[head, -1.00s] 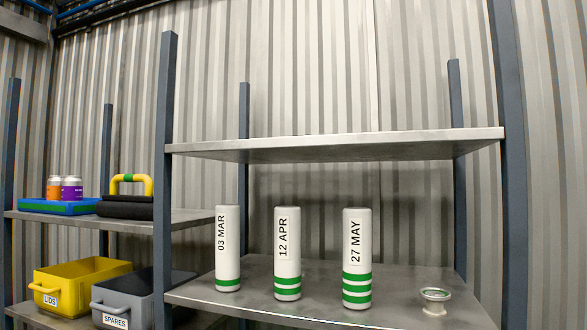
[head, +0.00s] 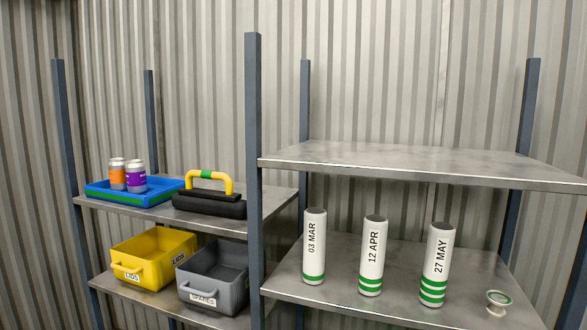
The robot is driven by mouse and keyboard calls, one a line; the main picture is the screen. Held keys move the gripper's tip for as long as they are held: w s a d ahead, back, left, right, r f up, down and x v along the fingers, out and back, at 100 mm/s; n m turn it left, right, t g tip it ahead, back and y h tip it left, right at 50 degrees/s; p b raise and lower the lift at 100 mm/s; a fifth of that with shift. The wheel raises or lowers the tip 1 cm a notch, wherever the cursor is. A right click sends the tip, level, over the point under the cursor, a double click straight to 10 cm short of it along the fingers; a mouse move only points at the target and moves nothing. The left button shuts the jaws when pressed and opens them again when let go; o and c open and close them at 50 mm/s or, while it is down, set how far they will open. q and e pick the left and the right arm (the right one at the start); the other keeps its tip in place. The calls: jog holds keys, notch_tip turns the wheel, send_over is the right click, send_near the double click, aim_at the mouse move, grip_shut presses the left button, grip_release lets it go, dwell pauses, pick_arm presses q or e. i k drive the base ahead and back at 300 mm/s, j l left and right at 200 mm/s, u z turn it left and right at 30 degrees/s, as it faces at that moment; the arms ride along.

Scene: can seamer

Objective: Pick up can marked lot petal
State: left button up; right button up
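Several small cans stand together in a blue tray (head: 158,197) on the upper left shelf. An orange-banded can (head: 117,176) and a purple-banded can (head: 136,178) are in front, with at least one more silver can top behind them. The writing on the cans is too small to read, so I cannot tell which is marked lot petal. Neither of my grippers shows in the head view.
A black case (head: 210,204) with a yellow handle sits right of the tray. Below are a yellow LIDS bin (head: 150,262) and a grey SPARES bin (head: 212,277). White cylinders labelled 03 MAR (head: 314,247), 12 APR (head: 372,255) and 27 MAY (head: 436,264) stand on the right shelf near a small white-and-green item (head: 498,302).

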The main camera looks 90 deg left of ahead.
aim_at(135, 170)
jog(key=u, duration=2)
jog(key=k+j, duration=0.05)
jog(key=j, duration=0.05)
